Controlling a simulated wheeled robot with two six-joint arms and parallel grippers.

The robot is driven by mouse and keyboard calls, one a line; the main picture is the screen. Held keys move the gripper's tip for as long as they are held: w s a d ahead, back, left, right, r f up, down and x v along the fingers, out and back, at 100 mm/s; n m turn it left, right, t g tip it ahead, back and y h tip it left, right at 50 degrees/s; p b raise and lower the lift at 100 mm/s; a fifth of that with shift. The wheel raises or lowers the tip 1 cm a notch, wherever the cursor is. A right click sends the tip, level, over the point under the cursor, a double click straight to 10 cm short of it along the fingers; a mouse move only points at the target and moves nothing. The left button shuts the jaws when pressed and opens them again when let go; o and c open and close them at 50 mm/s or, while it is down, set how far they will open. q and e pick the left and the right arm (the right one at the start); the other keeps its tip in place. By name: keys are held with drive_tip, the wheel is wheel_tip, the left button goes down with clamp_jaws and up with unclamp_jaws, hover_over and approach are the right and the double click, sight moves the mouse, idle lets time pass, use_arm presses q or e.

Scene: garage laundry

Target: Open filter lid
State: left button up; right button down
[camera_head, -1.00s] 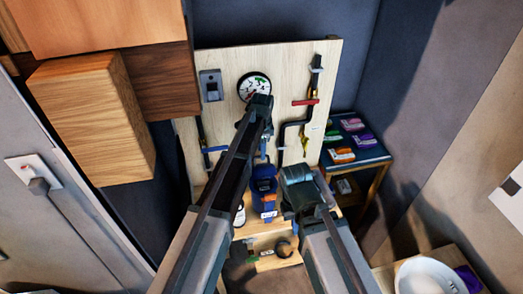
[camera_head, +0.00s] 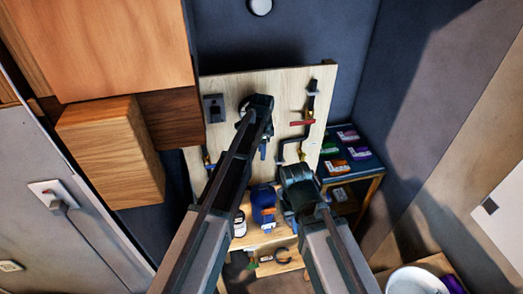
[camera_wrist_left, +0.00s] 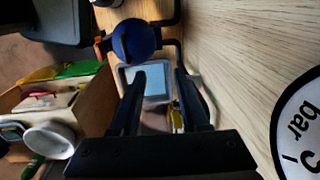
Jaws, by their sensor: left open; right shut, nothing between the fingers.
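A blue cylindrical body with a label, which looks like the filter (camera_head: 263,208), stands at the foot of the wooden board in the head view. I cannot make out its lid clearly. My left gripper (camera_head: 258,107) is in front of the board, over the gauge, and hides most of it. In the left wrist view its two fingers (camera_wrist_left: 158,92) are apart, with a grey square-framed item (camera_wrist_left: 156,82) behind the gap. A round blue part (camera_wrist_left: 133,40) is beyond the fingertips. My right gripper (camera_head: 297,178) is shut and empty, beside the blue body on its right.
The wooden board (camera_head: 222,88) carries a grey switch box (camera_head: 214,108), dark pipes and a red handle (camera_head: 302,123). A pressure gauge (camera_wrist_left: 308,125) is close in the left wrist view. A side shelf (camera_head: 365,168) holds colourful packs. A wooden cabinet (camera_head: 110,150) juts out at left.

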wheel_tip(320, 180, up, 4)
drive_tip(key=p, duration=0.3)
idle(0.3)
